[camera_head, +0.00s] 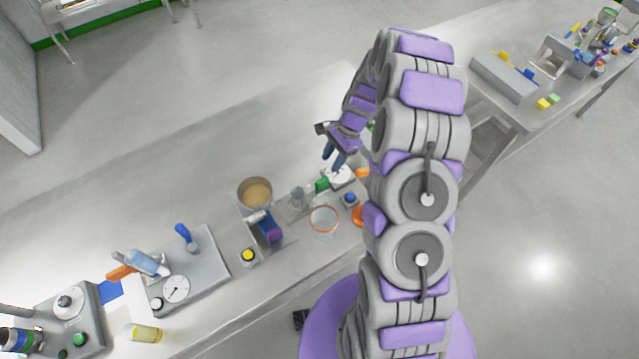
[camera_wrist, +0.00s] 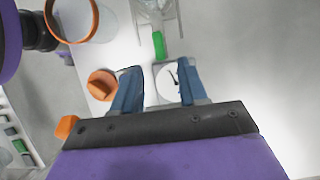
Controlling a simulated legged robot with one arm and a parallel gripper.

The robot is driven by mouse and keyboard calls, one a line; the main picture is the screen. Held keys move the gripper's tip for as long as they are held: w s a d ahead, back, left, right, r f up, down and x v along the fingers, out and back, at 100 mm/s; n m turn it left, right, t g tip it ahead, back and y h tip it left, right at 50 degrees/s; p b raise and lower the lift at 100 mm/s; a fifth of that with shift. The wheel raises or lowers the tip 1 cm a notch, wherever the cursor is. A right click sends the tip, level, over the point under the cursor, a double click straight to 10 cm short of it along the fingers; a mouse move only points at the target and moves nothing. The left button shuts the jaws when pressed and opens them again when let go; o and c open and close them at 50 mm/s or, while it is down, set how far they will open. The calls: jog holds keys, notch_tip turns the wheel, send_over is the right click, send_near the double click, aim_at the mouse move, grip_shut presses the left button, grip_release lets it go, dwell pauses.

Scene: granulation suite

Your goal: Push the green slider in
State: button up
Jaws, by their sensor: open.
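The green slider (camera_head: 322,184) is a small green block on a grey fixture on the bench, left of my gripper in the head view. It also shows in the wrist view (camera_wrist: 159,44), above the gap between my fingers. My gripper (camera_head: 334,161) has two blue fingers, apart and empty, over the bench. In the wrist view my gripper (camera_wrist: 155,72) has its fingertips a little below the slider in the picture and apart from it. A white round dial (camera_wrist: 166,85) lies below, between the fingers. I cannot tell the height of the fingertips above the bench.
An orange-rimmed clear container (camera_head: 324,219), a blue-topped block (camera_head: 349,199) and an orange knob (camera_head: 358,215) stand close by. A pot of tan grains (camera_head: 255,193) and a purple device (camera_head: 268,228) stand to the left. The bench behind them is clear.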

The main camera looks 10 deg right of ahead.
aim_at(322, 180)
jog(key=b+x, duration=0.1)
jog(key=x, duration=1.1)
jog(key=shift+s, duration=0.1)
jog(key=shift+c, duration=0.2)
jog(key=shift+d+r, duration=0.1)
grip_shut()
